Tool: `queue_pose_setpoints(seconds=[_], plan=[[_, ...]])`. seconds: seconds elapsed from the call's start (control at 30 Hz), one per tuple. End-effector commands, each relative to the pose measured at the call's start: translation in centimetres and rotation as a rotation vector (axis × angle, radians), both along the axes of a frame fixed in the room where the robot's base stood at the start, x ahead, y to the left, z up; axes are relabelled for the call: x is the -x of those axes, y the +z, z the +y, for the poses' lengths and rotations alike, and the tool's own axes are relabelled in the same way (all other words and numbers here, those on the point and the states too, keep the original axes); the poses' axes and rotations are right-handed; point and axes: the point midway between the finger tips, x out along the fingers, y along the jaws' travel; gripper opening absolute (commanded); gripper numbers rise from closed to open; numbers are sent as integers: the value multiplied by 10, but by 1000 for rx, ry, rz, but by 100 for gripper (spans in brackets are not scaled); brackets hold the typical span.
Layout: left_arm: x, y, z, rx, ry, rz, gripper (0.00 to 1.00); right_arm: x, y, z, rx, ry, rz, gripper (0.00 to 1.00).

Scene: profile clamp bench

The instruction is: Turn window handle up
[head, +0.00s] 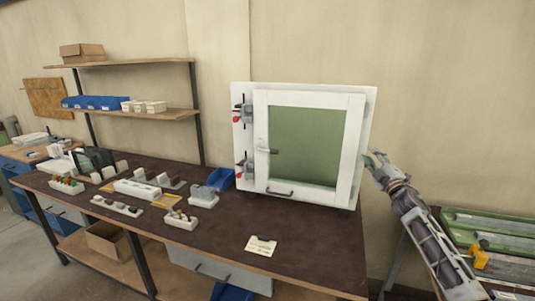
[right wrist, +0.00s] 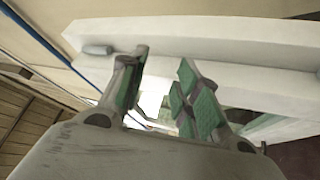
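A white window (head: 310,98) with a greenish pane (head: 305,145) stands upright on the dark workbench. Its small grey window handle (head: 267,150) sits on the left side of the sash and points sideways to the right. A dark bar handle (head: 280,192) is on the lower rail. My right gripper (head: 372,160) is beside the window's right edge, far from the window handle; I cannot tell whether it touches the frame. In the right wrist view my right gripper (right wrist: 165,85) has its green-padded fingers apart, with the white frame (right wrist: 220,80) close beyond them. My left gripper is out of view.
Red-marked clamps (head: 240,115) sit on the window's left post. The workbench (head: 310,245) holds small fixtures, a blue bin (head: 221,179) and a paper card (head: 261,246). A green tray (head: 500,225) stands at right. The bench front is mostly clear.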

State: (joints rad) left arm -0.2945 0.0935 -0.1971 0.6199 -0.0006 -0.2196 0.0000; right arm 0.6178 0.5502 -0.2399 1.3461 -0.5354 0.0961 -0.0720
Motion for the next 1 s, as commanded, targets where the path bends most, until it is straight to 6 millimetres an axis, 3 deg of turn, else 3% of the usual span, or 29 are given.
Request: queue_pose_setpoints(seconds=[0.03,0.1,0.2,0.43,0.6,0.7,1.0], plan=[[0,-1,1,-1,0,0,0,10,27,16,70,31,-60,32],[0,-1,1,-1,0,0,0,25,57,40,171,71,-137,32],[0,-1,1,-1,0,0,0,50,90,76,321,129,-243,32],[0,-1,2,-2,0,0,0,121,131,168,690,264,-493,32],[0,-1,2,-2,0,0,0,169,133,221,953,345,-659,32],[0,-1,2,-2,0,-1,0,190,125,241,1095,385,-737,32],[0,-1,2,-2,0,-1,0,209,92,259,1335,462,-839,32]])
